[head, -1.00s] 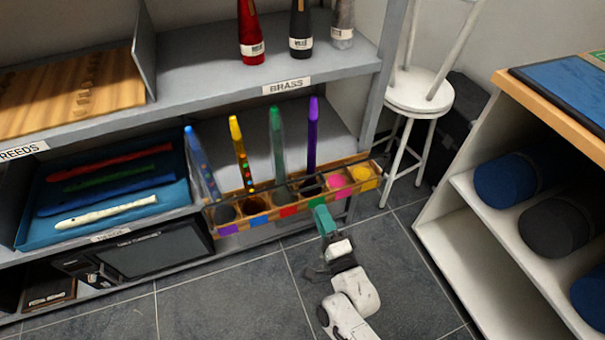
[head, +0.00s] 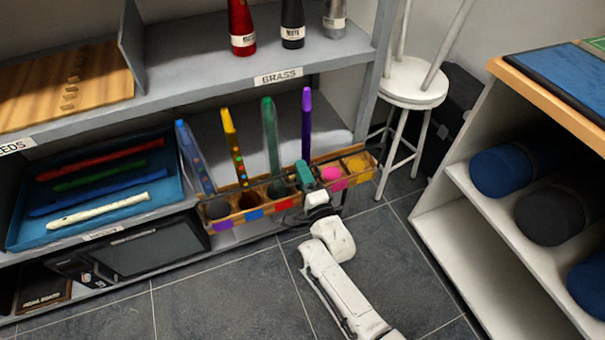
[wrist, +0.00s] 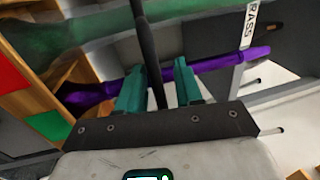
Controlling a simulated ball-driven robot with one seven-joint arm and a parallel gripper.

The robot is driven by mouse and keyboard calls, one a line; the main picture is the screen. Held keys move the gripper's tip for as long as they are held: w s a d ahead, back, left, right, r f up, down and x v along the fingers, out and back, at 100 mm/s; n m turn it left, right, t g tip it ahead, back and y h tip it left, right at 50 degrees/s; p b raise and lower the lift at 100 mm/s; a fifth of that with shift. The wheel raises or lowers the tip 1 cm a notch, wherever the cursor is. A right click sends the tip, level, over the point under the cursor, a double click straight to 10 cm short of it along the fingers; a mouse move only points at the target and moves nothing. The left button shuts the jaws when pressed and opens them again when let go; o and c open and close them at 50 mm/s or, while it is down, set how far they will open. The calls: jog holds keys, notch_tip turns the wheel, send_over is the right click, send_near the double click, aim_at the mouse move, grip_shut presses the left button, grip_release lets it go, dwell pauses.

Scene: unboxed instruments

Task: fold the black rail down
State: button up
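The black rail (wrist: 146,45) is a thin dark bar in the wrist view, running from the top edge down between the two teal fingers. My gripper (wrist: 158,75) is open around it, with a gap showing beside the bar. In the head view my gripper (head: 304,174) is over the right-middle part of the wooden rack (head: 247,216). There the rail is a thin dark line along the rack, partly hidden by my gripper and hard to make out.
The rack holds upright blue, yellow, green (head: 270,140) and purple (head: 306,115) recorders. A blue tray (head: 20,232) of recorders lies left. A white stool (head: 412,85) stands right of the shelf, and a white cabinet (head: 455,225) farther right. The floor in front is clear.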

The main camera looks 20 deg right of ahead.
jog(key=c, duration=0.6)
jog(key=shift+r, duration=0.1)
grip_shut()
